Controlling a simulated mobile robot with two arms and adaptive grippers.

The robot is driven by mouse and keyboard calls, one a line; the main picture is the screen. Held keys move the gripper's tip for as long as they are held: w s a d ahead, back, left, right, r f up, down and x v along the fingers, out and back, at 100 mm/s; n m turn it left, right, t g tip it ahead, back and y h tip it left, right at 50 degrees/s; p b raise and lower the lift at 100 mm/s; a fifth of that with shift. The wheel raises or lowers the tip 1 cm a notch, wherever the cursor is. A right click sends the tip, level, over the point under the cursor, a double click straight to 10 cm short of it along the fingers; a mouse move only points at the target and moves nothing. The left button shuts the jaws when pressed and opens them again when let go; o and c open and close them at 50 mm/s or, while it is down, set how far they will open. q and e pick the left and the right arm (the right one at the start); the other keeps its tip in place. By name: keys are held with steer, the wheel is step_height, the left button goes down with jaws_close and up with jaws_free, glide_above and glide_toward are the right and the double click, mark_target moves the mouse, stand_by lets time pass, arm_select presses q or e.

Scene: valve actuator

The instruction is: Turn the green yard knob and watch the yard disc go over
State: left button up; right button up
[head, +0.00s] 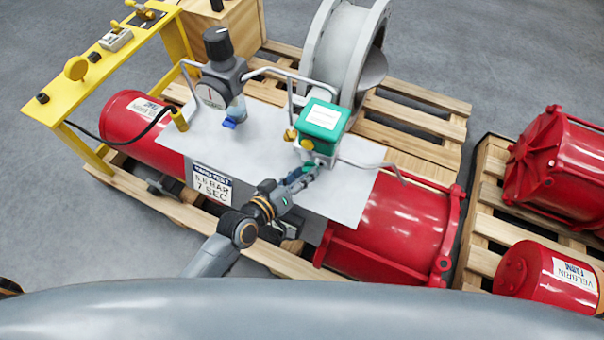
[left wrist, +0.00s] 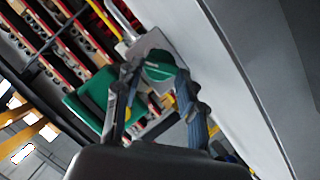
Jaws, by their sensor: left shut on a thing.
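The green knob (left wrist: 160,68) shows in the left wrist view on the face of a grey block, between the tips of my left gripper (left wrist: 156,82). The fingers are shut on its sides. In the head view my left gripper (head: 301,180) reaches the front of the green-topped box (head: 324,119) on the grey plate, and it mostly hides the knob. A yellow round disc (head: 76,68) stands on the yellow frame at the upper left; I cannot tell whether it is the yard disc. My right gripper is not in view.
The grey plate (head: 262,128) lies over red cylinders (head: 395,228) on a wooden pallet. A black-knobbed regulator with a gauge (head: 211,96) and bent grey pipes stand near my gripper. More red cylinders (head: 560,160) lie on the right pallet. Grey floor is open at the upper right.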

arm_select(q)
steer(key=o, duration=1.2)
steer(key=shift+c, duration=0.2)
steer(key=v, duration=1.2)
